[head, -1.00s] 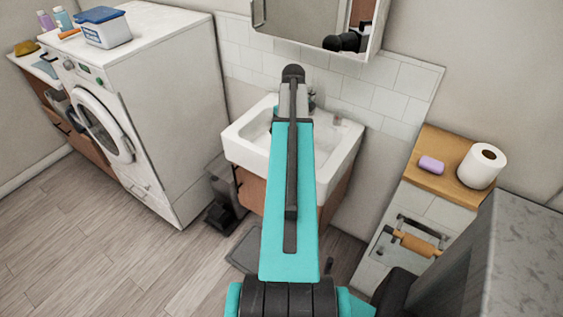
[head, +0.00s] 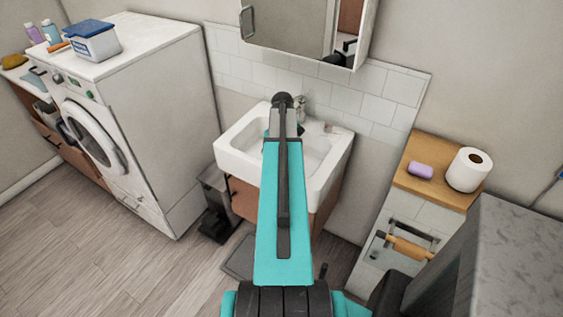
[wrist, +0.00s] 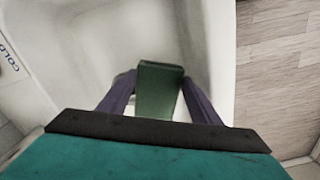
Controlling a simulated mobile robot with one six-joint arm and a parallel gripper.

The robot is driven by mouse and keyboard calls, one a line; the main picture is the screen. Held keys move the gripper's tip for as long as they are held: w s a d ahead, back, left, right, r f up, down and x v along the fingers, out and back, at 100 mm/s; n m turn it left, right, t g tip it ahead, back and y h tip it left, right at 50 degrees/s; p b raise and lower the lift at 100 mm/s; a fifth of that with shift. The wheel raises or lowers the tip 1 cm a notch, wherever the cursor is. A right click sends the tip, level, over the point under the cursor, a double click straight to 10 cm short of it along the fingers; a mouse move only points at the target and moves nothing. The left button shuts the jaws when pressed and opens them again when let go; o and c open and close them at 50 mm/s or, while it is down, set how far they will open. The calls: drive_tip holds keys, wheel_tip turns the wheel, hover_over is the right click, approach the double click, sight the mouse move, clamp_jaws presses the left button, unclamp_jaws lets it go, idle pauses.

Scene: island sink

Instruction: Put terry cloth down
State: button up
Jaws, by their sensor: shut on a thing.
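My gripper (wrist: 158,84) shows in the wrist view with its two dark purple fingers shut on a dark green block-like folded thing, which I take as the terry cloth (wrist: 160,92). The cloth is held over the white sink (wrist: 85,75). I cannot tell how far it is above the basin. In the head view the sink (head: 232,150) stands against the tiled wall, and my arm crosses in front of it. The gripper and cloth are hidden there behind the arm.
A mirror cabinet (head: 300,30) hangs above the sink. A washing machine (head: 170,110) stands to the left, with a grey bin (head: 215,195) near the sink. At right, a wooden-topped unit (head: 410,186) holds purple soap (head: 420,170) and a paper roll (head: 467,170).

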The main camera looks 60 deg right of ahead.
drive_tip(key=shift+f, duration=0.15)
drive_tip(key=shift+f+p, duration=0.55)
drive_tip(key=shift+f, duration=1.2)
drive_tip(key=shift+f, duration=0.2)
drive_tip(key=o, duration=0.9)
drive_tip(key=shift+c, duration=0.2)
drive_tip(key=shift+r, duration=0.25)
drive_tip(key=shift+r+b, duration=1.75)
drive_tip(key=shift+r, duration=4.2)
